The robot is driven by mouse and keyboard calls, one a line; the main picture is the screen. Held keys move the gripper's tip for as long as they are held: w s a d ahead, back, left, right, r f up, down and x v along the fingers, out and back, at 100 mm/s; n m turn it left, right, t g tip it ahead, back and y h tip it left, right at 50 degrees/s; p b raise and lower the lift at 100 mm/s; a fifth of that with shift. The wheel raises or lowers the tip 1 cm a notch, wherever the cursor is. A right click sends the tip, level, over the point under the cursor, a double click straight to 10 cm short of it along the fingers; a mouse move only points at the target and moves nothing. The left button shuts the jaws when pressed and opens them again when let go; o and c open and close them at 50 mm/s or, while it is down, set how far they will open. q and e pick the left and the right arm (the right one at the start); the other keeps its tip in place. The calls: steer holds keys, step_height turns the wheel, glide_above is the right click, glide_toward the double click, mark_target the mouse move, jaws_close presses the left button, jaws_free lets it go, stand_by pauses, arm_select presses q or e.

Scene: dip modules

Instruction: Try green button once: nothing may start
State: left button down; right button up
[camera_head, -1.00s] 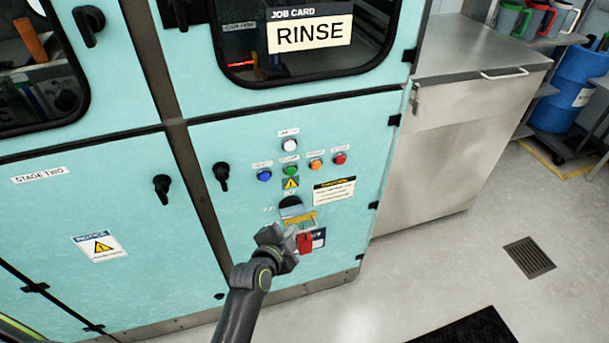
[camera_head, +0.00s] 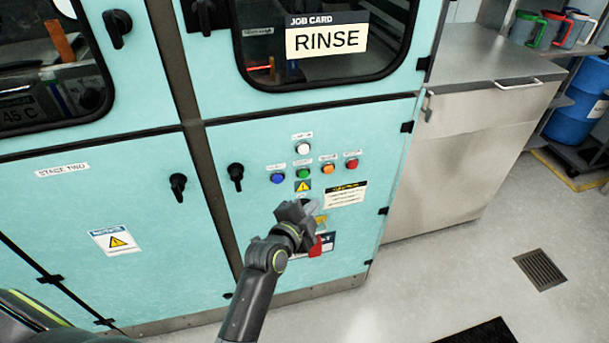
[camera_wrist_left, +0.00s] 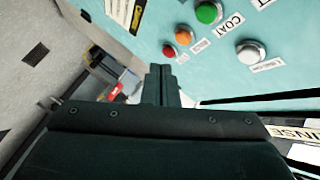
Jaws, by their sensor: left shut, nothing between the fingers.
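The green button (camera_head: 303,173) sits on the teal cabinet panel, in a row between a blue button (camera_head: 278,178) and an orange button (camera_head: 328,169). It also shows near the top of the left wrist view (camera_wrist_left: 208,12), beside a label reading COAT. My left gripper (camera_head: 308,206) is shut and empty, below the green button and in front of the panel. In the left wrist view its closed fingers (camera_wrist_left: 161,84) point towards the panel, apart from the green button. The gripper hides part of the panel below the warning sign. My right gripper is not seen.
A white button (camera_head: 303,148) is above the row and a red button (camera_head: 351,163) at its right end. A red part (camera_head: 316,247) hangs below my left gripper. A RINSE job card (camera_head: 327,38) is on the window. Black handles (camera_head: 236,176) stick out at left.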

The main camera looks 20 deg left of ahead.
mark_target(303, 173)
arm_select(q)
steer(key=w+a+b, duration=0.1)
steer(key=w+a, duration=0.3)
steer(key=w, duration=0.2)
stand_by(1.9)
steer(key=shift+a, duration=0.1)
steer(key=shift+w+a, duration=0.2)
steer(key=shift+w, duration=0.1)
steer(key=shift+w+a+b, duration=0.2)
steer(key=shift+w+b, duration=0.1)
steer(key=shift+w, duration=0.05)
stand_by(0.8)
stand_by(0.4)
steer(key=shift+s+d, duration=0.45)
steer(key=shift+s, duration=0.25)
